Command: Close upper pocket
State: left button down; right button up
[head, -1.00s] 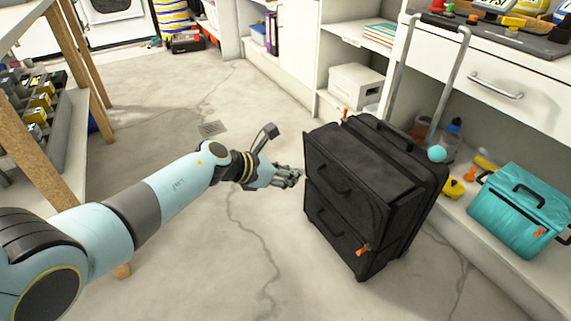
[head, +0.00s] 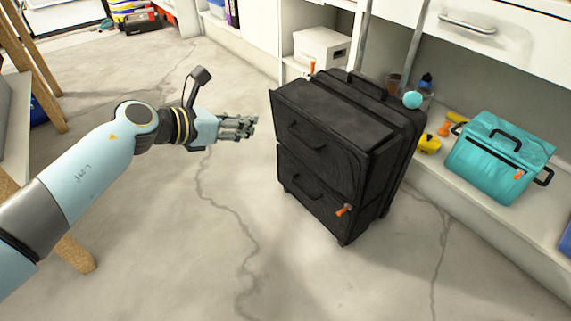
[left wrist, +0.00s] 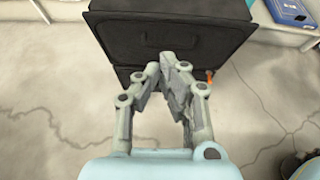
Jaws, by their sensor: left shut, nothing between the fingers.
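A black suitcase (head: 350,130) stands upright on the floor, with an upper pocket (head: 310,138) and a lower pocket (head: 315,195) on its front, each with a handle. One orange zipper pull (head: 312,68) is at the top back-left, and another orange pull (head: 344,210) is at the lower pocket's right. My left gripper (head: 252,126) is shut and empty, just left of the upper pocket and apart from it. In the left wrist view, the closed fingers (left wrist: 168,62) point towards the suitcase (left wrist: 190,35). My right gripper is out of view.
A teal bag (head: 490,165) sits on the low shelf at right, near a yellow item (head: 428,144). A white box (head: 322,48) is on the shelf behind. A wooden-legged rack stands at left. The cracked concrete floor (head: 200,260) in front is clear.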

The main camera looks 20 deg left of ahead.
pick_arm(q)
jog(key=s+f+b, duration=0.3)
jog(key=f+b, duration=0.1)
jog(key=f, duration=0.4)
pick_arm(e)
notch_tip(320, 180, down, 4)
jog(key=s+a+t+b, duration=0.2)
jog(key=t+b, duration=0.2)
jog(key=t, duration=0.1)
pick_arm(q)
jog(key=w+r+b+x, duration=0.1)
jog(key=r+b+x, duration=0.1)
jog(key=x, duration=1)
jog(key=shift+d+g, duration=0.2)
jog(key=shift+g, duration=0.1)
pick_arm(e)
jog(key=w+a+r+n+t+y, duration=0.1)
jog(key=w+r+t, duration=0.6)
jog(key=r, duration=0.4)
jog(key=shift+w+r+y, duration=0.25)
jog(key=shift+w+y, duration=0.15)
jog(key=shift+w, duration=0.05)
pick_arm(q)
jog(key=shift+w+r, duration=0.1)
